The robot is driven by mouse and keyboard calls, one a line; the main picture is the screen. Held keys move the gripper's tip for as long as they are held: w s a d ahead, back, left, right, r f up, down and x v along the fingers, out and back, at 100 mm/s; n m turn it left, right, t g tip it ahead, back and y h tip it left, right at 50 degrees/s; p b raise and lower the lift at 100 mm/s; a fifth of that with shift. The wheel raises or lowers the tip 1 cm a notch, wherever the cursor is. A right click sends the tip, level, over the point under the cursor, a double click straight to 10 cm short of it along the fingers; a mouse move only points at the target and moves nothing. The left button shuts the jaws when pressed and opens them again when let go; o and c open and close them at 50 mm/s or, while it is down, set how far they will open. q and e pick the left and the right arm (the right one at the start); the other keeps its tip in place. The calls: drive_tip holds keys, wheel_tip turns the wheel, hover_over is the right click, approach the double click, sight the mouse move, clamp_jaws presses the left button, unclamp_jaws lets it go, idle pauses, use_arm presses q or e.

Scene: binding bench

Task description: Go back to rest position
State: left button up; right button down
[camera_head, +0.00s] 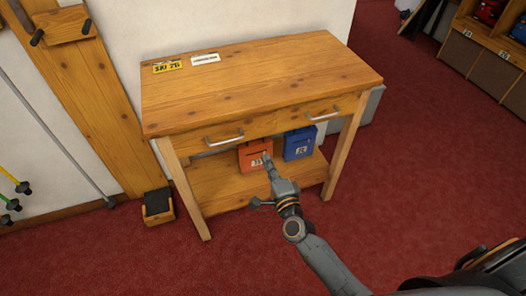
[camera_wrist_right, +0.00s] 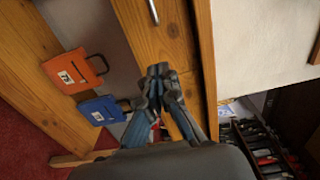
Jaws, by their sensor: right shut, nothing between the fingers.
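My right gripper (camera_head: 267,160) is shut and empty. It is in front of the wooden bench (camera_head: 260,80), and in the head view it overlaps an orange box (camera_head: 250,148) on the bench's lower shelf. In the right wrist view the shut fingers (camera_wrist_right: 158,76) show nothing between them, with the bench's drawer front (camera_wrist_right: 168,45) beyond. The orange box (camera_wrist_right: 75,70) shows there at the left, apart from the fingers. My left gripper is not in view.
A blue box (camera_head: 300,143) stands beside the orange one on the shelf. Two drawers with metal handles (camera_head: 224,138) look closed. The bench top is bare except for two labels (camera_head: 168,66) at the back. Red carpet (camera_head: 430,150) lies open to the right.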

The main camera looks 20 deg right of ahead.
drive_tip(key=s+f+n+g+y+p, duration=0.1)
drive_tip(key=s+f+n+g, duration=0.35)
drive_tip(key=s+f, duration=0.6)
drive_tip(key=s+f+n+g+p, duration=0.1)
drive_tip(key=s+f+n+g, duration=0.4)
drive_tip(key=f, duration=1.1)
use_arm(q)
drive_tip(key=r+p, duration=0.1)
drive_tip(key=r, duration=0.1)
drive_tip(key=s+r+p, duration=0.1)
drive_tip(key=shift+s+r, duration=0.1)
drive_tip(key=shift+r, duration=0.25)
use_arm(e)
drive_tip(key=s+d+f+n+g, duration=0.2)
drive_tip(key=s+f+n, duration=0.1)
drive_tip(key=s, duration=0.7)
drive_tip(key=s+d+f+n+g+h, duration=0.1)
drive_tip(key=s+d+f+n+g, duration=0.1)
drive_tip(key=s+f, duration=0.4)
drive_tip(key=s+d+f+n+g, duration=0.2)
drive_tip(key=s+f+n, duration=0.3)
drive_tip(key=s, duration=1)
drive_tip(key=shift+s+f+g+h, duration=0.15)
drive_tip(key=shift+s+g+h, duration=0.15)
drive_tip(key=shift+g, duration=0.45)
drive_tip(key=shift+n, duration=0.25)
